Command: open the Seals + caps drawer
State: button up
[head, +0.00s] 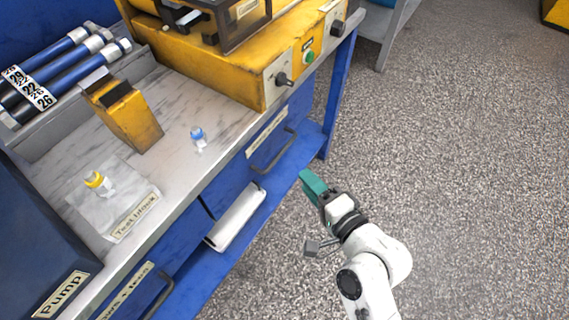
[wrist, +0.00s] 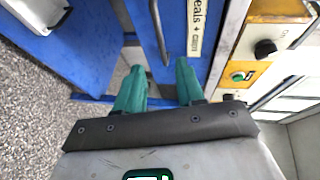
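The Seals + caps drawer (head: 238,178) is a blue front under the bench top, with a pale label and a grey bar handle (head: 273,156). It looks shut and flush with the bench. In the wrist view its label (wrist: 195,28) is partly cut off, and the handle (wrist: 160,32) runs lengthwise just beyond the fingertips. My gripper (head: 306,180) has teal fingers and is to the right of the handle in the head view, apart from it. In the wrist view the gripper (wrist: 160,68) is open and empty, its fingertips either side of the handle's line.
A white item (head: 237,217) sits at the bench front, left of the handle. Another drawer handle (head: 160,296) is nearer. A yellow unit with knobs (head: 245,62) stands on the bench above the drawer. The speckled floor (head: 460,180) to the right is clear.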

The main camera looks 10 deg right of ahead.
jog(key=b+x, duration=0.1)
jog(key=x, duration=0.9)
jog(key=shift+w, duration=0.4)
jog(key=shift+a, duration=0.1)
jog(key=shift+c, duration=0.4)
grip_shut()
